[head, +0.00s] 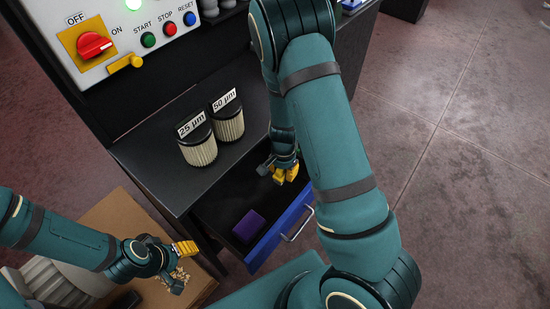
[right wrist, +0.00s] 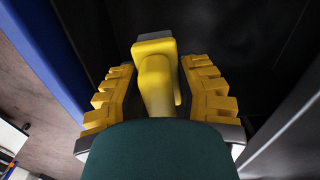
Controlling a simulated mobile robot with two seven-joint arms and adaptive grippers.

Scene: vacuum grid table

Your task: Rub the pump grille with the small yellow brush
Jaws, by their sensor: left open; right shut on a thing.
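My right gripper (head: 284,172) is down in the open drawer, toward its back end. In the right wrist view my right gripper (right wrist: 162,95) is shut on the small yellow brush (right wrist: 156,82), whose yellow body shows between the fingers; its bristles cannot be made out. In the head view the brush is hard to tell from the yellow fingertips. My left gripper (head: 184,249) is open and empty at the lower left, above a brown box. I cannot make out the pump grille for certain; a pale ribbed body (head: 55,283) sits at the lower left, partly behind my left arm.
The open drawer has a blue front (head: 280,228) with a metal handle and holds a purple block (head: 248,226). Two filter jars (head: 197,148) stand on the black table above. A control panel (head: 120,30) is at the back left. Floor is clear at right.

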